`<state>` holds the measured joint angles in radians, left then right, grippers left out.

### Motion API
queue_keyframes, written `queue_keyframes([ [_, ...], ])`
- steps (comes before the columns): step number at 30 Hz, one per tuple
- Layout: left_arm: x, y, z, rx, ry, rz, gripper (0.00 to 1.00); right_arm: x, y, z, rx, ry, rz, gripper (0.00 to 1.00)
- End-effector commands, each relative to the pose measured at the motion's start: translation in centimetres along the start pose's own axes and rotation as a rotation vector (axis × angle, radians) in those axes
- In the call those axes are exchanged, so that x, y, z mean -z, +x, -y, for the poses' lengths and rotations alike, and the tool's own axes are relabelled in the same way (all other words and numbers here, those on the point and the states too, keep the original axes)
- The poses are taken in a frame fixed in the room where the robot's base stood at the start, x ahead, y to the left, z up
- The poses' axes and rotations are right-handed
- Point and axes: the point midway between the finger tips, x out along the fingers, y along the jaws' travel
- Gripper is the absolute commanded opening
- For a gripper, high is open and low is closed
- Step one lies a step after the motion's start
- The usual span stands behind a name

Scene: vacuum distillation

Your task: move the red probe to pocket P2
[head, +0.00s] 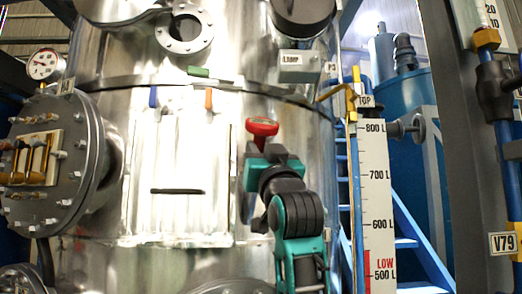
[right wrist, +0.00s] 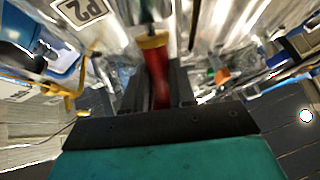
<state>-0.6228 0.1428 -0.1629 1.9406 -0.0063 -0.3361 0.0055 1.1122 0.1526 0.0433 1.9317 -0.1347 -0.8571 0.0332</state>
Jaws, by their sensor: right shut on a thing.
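The red probe (head: 262,127) stands out above my right gripper (head: 268,152) in the head view, in front of the shiny metal vessel. In the right wrist view the red probe (right wrist: 157,75) sits between the two dark fingers, which are shut on it. A yellowish collar shows at its far end, with a dark stem beyond. The P2 label (right wrist: 83,10) shows at the top left of the wrist view, turned over. The opening of pocket P2 is not clearly visible. My left gripper is not in view.
The vessel (head: 135,210) fills the middle. Green (head: 198,71), blue (head: 153,97) and orange (head: 208,98) handles are on its front. A P3 label (head: 331,67) is near a yellow bracket (head: 337,93). A level scale (head: 376,190) stands to the right of my arm.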

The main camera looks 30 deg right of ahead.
Motion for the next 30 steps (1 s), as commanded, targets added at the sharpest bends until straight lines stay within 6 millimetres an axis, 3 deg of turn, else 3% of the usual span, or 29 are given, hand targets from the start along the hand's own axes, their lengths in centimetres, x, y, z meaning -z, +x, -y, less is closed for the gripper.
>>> queue_keyframes([
  [14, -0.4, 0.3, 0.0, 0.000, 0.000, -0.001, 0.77, -1.2, 0.0, 0.0, -0.001, 0.000, 0.000, 0.00],
  [15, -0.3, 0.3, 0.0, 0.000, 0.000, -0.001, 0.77, -1.1, 0.0, 0.0, -0.001, 0.000, -0.001, 0.28],
  [24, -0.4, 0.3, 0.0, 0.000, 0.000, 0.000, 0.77, -1.1, 0.0, 0.0, 0.000, 0.000, -0.001, 0.55],
  [30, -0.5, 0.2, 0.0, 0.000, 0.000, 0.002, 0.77, -1.2, 0.0, 0.0, 0.000, 0.000, 0.000, 0.55],
])
